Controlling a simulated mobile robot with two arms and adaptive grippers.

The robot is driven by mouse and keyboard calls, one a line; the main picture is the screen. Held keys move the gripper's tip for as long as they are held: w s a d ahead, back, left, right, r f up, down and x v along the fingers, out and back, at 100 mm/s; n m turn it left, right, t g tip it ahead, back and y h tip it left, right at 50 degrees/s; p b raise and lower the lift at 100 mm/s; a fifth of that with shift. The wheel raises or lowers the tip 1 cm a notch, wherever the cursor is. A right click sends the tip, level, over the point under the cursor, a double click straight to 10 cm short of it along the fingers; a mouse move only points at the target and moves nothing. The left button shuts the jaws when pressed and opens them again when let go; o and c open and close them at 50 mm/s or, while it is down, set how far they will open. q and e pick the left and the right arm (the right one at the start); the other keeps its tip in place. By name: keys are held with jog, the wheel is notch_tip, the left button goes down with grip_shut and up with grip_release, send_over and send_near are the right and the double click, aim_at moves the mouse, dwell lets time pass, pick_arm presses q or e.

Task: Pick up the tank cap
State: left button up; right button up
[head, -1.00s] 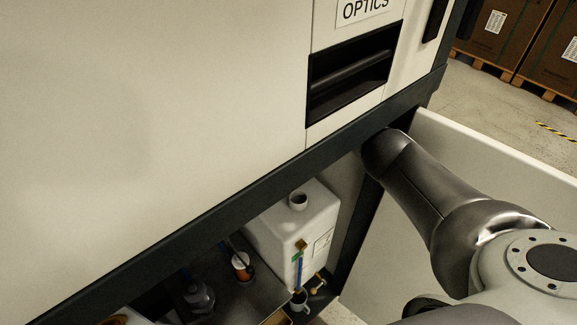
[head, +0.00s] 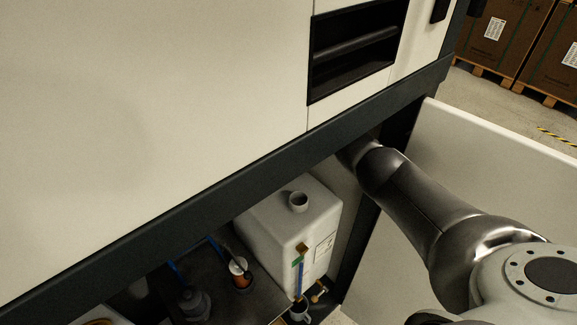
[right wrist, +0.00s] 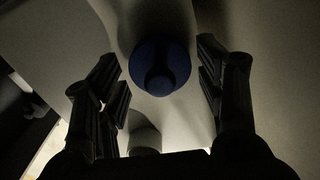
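The tank cap (right wrist: 160,66) is a round, dark blue piece with a raised middle, in the upper middle of the right wrist view. My right gripper (right wrist: 157,63) is open, with one finger on each side of the cap and a gap on both sides. What the cap rests on is too dark to tell. The white tank (head: 290,228) stands in the lower cabinet, its round neck (head: 299,201) uncovered. The neck also shows below the cap in the right wrist view (right wrist: 145,138). In the head view the cabinet hides my right gripper. My left gripper is not in view.
The dark cabinet beam (head: 230,180) runs above the compartment. An open white door panel (head: 500,165) stands right of my right arm. An orange-and-white fitting (head: 240,273), a blue tube (head: 299,272) and a small grey cup (head: 300,310) are near the tank.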

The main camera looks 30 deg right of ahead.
jog(key=c, duration=0.5)
jog(key=shift+o, duration=0.2)
